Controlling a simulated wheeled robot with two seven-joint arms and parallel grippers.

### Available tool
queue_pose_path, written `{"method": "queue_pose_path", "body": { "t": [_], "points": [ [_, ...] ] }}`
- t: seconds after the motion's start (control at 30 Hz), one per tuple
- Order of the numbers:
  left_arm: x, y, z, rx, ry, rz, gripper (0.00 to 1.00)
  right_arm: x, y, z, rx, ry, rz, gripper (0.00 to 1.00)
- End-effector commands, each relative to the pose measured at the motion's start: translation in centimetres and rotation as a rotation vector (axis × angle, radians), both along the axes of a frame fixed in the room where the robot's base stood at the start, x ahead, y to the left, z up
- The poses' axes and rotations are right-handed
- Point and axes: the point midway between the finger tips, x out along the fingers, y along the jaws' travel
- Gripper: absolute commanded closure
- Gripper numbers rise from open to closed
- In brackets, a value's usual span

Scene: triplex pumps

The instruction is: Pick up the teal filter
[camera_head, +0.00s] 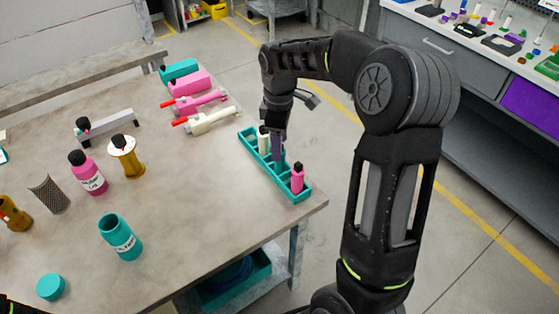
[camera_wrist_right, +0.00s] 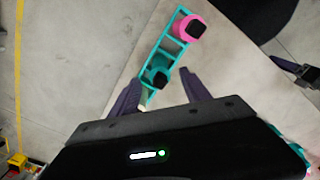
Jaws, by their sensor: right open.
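The teal filter (camera_wrist_right: 160,77), with a black top, stands in a compartment of the teal rack (camera_wrist_right: 155,57) in the right wrist view. My right gripper (camera_wrist_right: 159,78) is open, its two fingers on either side of the filter with gaps visible. In the head view my right gripper (camera_head: 278,155) points down into the middle of the rack (camera_head: 297,200) and hides most of the filter. What looks like my left gripper (camera_wrist_right: 308,75) shows at the right edge of the wrist view; its jaws are unclear.
A pink bottle-like part (camera_head: 297,178) stands at the rack's near end, a white one (camera_head: 264,140) at its far side. The rack sits along the table's (camera_head: 190,240) right edge. A teal jar (camera_head: 120,240), a pink bottle (camera_head: 87,175) and pump parts stand further left.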

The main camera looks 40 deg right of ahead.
Motion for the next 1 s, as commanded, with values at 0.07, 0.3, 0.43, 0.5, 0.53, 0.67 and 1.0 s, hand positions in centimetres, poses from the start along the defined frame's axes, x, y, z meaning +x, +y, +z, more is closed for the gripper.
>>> {"method": "queue_pose_path", "body": {
  "t": [0.07, 0.3, 0.43, 0.5, 0.53, 0.67, 1.0],
  "points": [
    [0.0, 0.0, 0.4, 0.000, 0.000, 0.000, 0.25, -0.2, 0.0, -0.9, 0.001, 0.005, 0.000, 0.45],
    [-0.1, 0.0, 1.0, 0.002, 0.003, 0.000, 0.25, -0.2, -0.1, -4.2, 0.001, 0.004, 0.000, 0.45],
    [-0.1, 0.0, 1.0, 0.002, 0.003, 0.000, 0.25, -0.1, -0.1, -4.7, 0.000, 0.001, -0.001, 0.45],
    [-0.1, 0.0, 0.9, 0.002, 0.003, 0.000, 0.25, -0.1, -0.1, -4.6, 0.000, 0.001, -0.001, 0.45],
    [-0.1, 0.0, 0.9, 0.002, 0.003, 0.000, 0.25, -0.1, -0.1, -4.6, 0.000, 0.001, -0.001, 0.45],
    [-0.1, 0.0, 0.9, 0.002, 0.003, 0.000, 0.25, -0.1, -0.1, -4.6, 0.000, 0.001, 0.000, 0.45],
    [-0.1, 0.0, 0.9, 0.002, 0.003, 0.000, 0.25, -0.1, -0.1, -4.6, 0.001, 0.001, 0.000, 0.48]
  ]
}}
